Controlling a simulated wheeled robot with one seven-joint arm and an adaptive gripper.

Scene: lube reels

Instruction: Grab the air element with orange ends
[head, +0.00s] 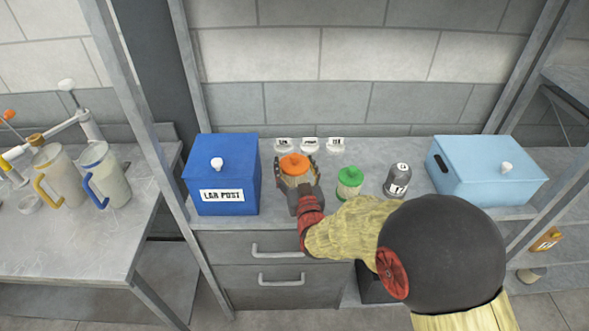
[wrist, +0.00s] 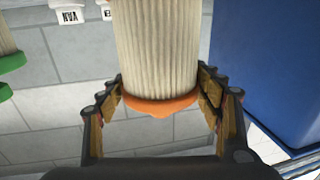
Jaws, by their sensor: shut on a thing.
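The air element with orange ends (head: 294,163) stands on the counter in the head view, between the blue box and a green-ended element. In the wrist view its pale pleated body (wrist: 155,50) fills the upper middle, with an orange end (wrist: 160,105) near my palm. My gripper (head: 295,183) is around it, a finger on each side, and is shut on it. In the wrist view my gripper's fingers (wrist: 160,108) flank the element near its orange end. The element looks upright in the head view; whether it touches the counter is hidden.
A blue box labelled LAB POST (head: 222,178) stands close left. A green-ended element (head: 349,183) and a grey canister (head: 398,181) stand right, then a light blue box (head: 487,170). Small labelled white items (head: 310,144) sit behind. Jugs (head: 103,175) stand on the left table.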

